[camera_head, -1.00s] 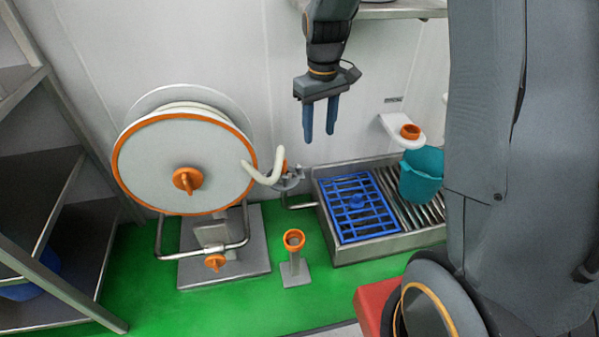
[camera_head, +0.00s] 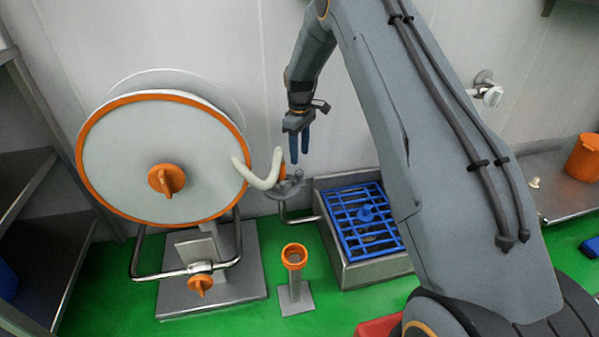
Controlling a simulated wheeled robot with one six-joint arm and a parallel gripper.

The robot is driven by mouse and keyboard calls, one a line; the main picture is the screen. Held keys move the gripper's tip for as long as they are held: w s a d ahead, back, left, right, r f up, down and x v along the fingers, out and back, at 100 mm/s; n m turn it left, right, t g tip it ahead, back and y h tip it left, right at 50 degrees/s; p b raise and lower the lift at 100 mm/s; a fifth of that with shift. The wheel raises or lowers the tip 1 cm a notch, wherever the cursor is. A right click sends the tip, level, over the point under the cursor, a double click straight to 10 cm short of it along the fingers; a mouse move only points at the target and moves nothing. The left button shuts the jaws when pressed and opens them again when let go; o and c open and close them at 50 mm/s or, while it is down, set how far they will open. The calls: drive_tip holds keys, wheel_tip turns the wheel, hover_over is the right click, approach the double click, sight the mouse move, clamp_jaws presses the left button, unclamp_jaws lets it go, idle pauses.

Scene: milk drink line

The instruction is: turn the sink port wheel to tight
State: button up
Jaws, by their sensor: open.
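At the left end of the metal sink (camera_head: 390,272) a small grey fitting with a wheel-like part (camera_head: 289,188) sits on a bent pipe. It appears to be the sink port wheel; its setting cannot be read. An orange part (camera_head: 281,165) shows just above it, and the end of a cream hose (camera_head: 262,181) curves up next to it. My gripper (camera_head: 299,158) points down with its blue fingers just above the fitting in the picture. The fingers are a little apart, open, and nothing shows between them. I cannot tell how far in depth they are from the fitting.
A large hose reel (camera_head: 110,150) with an orange rim stands at the left. An orange-topped post (camera_head: 294,257) stands in front on the green floor. A blue grate (camera_head: 350,215) lies in the sink. My arm hides the sink's right part.

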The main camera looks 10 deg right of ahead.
sight(300, 171)
wheel_tip(300, 171, down, 7)
drive_tip(key=shift+f+b, duration=0.2)
drive_tip(key=shift+b, duration=0.7)
drive_tip(key=c, duration=1)
